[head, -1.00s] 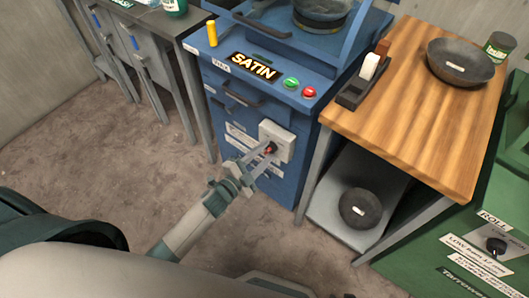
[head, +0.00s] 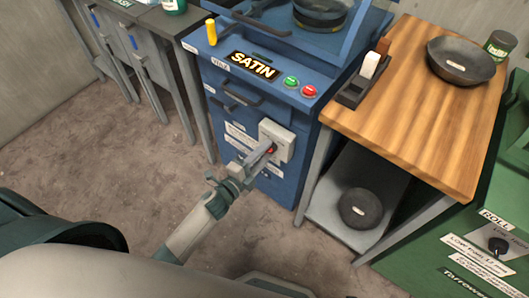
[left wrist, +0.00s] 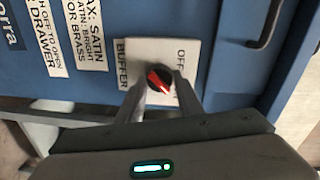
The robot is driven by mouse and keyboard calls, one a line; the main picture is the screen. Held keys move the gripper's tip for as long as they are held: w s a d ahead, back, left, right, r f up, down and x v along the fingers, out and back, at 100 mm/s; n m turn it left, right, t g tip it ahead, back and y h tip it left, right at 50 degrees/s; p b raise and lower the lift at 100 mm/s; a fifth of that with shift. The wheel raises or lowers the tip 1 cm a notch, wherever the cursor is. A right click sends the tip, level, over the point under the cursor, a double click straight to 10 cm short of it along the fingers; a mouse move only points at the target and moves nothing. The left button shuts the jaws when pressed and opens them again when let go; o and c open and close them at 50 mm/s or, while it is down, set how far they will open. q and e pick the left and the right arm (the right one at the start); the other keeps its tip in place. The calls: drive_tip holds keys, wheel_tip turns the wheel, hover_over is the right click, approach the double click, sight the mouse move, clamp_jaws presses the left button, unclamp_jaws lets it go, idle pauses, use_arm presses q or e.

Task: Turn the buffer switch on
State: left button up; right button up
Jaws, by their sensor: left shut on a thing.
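The buffer switch is a black rotary knob with a red pointer (left wrist: 159,80) on a pale plate (left wrist: 136,50) marked BUFFER and OFF, on the front of the blue cabinet. In the left wrist view the red pointer slants from upper left to lower right. My left gripper (left wrist: 160,92) is shut on the knob, one finger on each side of it. In the head view the left gripper (head: 265,150) reaches the plate (head: 287,143) and its fingers hide most of the knob. My right gripper is not in view.
The blue SATIN machine (head: 240,105) has a green button (head: 291,82) and a red button (head: 309,91) on top. A wooden bench (head: 430,125) at right holds a tape dispenser (head: 362,80) and a dark bowl (head: 460,62). Another bowl (head: 361,208) lies on the lower shelf.

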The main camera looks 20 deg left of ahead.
use_arm(q)
drive_tip(key=o, duration=1)
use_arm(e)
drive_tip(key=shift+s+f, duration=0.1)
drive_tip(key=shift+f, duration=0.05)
use_arm(q)
drive_tip(key=shift+o, duration=0.2)
drive_tip(key=shift+s, duration=0.15)
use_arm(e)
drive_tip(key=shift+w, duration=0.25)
use_arm(q)
drive_tip(key=b+v, duration=0.1)
drive_tip(key=v, duration=1.6)
drive_tip(key=shift+b, duration=0.35)
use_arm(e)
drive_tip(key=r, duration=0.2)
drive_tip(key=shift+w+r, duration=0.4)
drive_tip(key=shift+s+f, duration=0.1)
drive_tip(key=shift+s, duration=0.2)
